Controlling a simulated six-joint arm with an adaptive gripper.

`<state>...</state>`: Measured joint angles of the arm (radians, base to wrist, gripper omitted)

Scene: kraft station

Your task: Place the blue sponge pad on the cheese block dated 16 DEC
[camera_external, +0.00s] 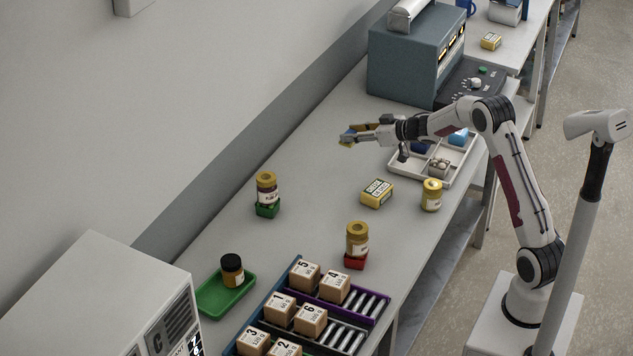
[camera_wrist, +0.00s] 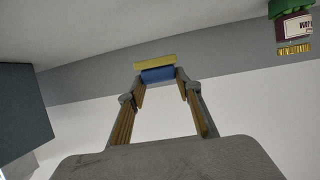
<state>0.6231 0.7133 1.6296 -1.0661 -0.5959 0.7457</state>
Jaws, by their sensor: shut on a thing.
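My gripper (camera_external: 357,136) is raised above the middle of the table, pointing left, and is shut on the blue sponge pad (camera_wrist: 158,75). In the wrist view the pad sits between the fingertips, with a yellow layer along its far side. In the external view fingers partly hide it. A yellow and white cheese block (camera_external: 376,194) lies on the table below and in front of my gripper. A similar yellow block (camera_external: 491,41) lies on the far table. I cannot read a date on either.
A white compartment tray (camera_external: 445,179) stands right of my gripper, below my arm. Jars stand on a green block (camera_external: 267,210), a red block (camera_external: 355,262) and a green tray (camera_external: 225,296); another jar (camera_external: 431,195) is near the cheese block. Numbered boxes fill racks in front. A blue-grey machine (camera_external: 405,60) stands behind.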

